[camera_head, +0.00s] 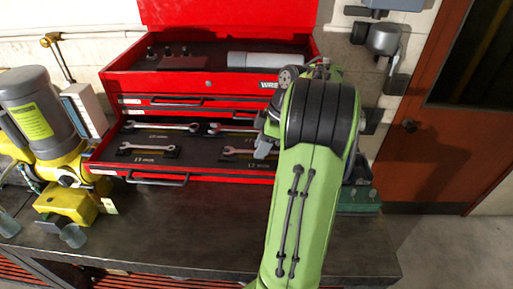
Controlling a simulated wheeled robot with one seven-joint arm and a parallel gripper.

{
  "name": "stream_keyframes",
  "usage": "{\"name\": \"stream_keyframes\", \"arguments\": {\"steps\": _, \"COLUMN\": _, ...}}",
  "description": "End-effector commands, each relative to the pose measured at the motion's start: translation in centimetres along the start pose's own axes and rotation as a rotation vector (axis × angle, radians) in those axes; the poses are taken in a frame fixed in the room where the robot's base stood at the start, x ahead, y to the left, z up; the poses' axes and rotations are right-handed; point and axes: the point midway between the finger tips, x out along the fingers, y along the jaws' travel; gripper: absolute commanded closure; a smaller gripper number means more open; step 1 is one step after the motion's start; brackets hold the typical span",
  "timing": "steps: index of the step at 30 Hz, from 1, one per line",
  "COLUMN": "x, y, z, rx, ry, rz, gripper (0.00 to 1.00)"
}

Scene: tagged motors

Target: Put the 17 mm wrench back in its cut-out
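The red tool chest (230,90) has a drawer pulled out, with a dark foam liner (200,155). A silvery wrench (236,151) shows at the front right of the liner, by a label that appears to read 17 mm. Its right part is hidden behind my gripper (264,150), and I cannot tell whether it sits in its cut-out. My gripper is over the right side of the drawer, mostly covered by my green arm. Its fingers are too small and hidden to tell whether they are open or hold anything.
Other wrenches lie at front left by the 13 mm label (147,148), back left (160,126) and back right (222,128). A grey and yellow motor (40,115) stands left of the chest. The dark bench top (170,225) before the drawer is clear.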

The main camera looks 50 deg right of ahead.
Motion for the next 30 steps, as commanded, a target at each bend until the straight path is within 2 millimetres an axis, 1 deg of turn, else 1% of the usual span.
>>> {"name": "stream_keyframes", "arguments": {"steps": 1, "x": 0.0, "y": 0.0, "z": 0.0, "rx": 0.000, "ry": 0.000, "rz": 0.000, "gripper": 0.57}}
{"name": "stream_keyframes", "arguments": {"steps": 2, "x": 0.0, "y": 0.0, "z": 0.0, "rx": 0.000, "ry": 0.000, "rz": 0.000, "gripper": 0.54}}
{"name": "stream_keyframes", "arguments": {"steps": 8, "x": 0.0, "y": 0.0, "z": 0.0, "rx": 0.001, "ry": 0.000, "rz": -0.001, "gripper": 0.54}}
{"name": "stream_keyframes", "arguments": {"steps": 11, "x": -0.4, "y": 0.0, "z": 0.0, "rx": 0.002, "ry": 0.000, "rz": 0.001, "gripper": 0.54}}
{"name": "stream_keyframes", "arguments": {"steps": 14, "x": -2.1, "y": 0.0, "z": 0.0, "rx": 0.002, "ry": 0.000, "rz": 0.003, "gripper": 0.54}}
{"name": "stream_keyframes", "arguments": {"steps": 21, "x": -9.3, "y": -0.2, "z": -0.1, "rx": 0.003, "ry": 0.001, "rz": 0.007, "gripper": 0.54}}
{"name": "stream_keyframes", "arguments": {"steps": 24, "x": -12.0, "y": -0.3, "z": -0.2, "rx": 0.003, "ry": 0.002, "rz": 0.007, "gripper": 0.54}}
{"name": "stream_keyframes", "arguments": {"steps": 27, "x": -14.3, "y": -0.4, "z": -0.2, "rx": 0.002, "ry": 0.002, "rz": 0.008, "gripper": 0.54}}
{"name": "stream_keyframes", "arguments": {"steps": 28, "x": -14.2, "y": -0.3, "z": -0.1, "rx": 0.002, "ry": 0.005, "rz": 0.006, "gripper": 0.54}}
{"name": "stream_keyframes", "arguments": {"steps": 30, "x": -14.6, "y": -0.4, "z": 0.0, "rx": 0.002, "ry": 0.007, "rz": 0.004, "gripper": 0.54}}
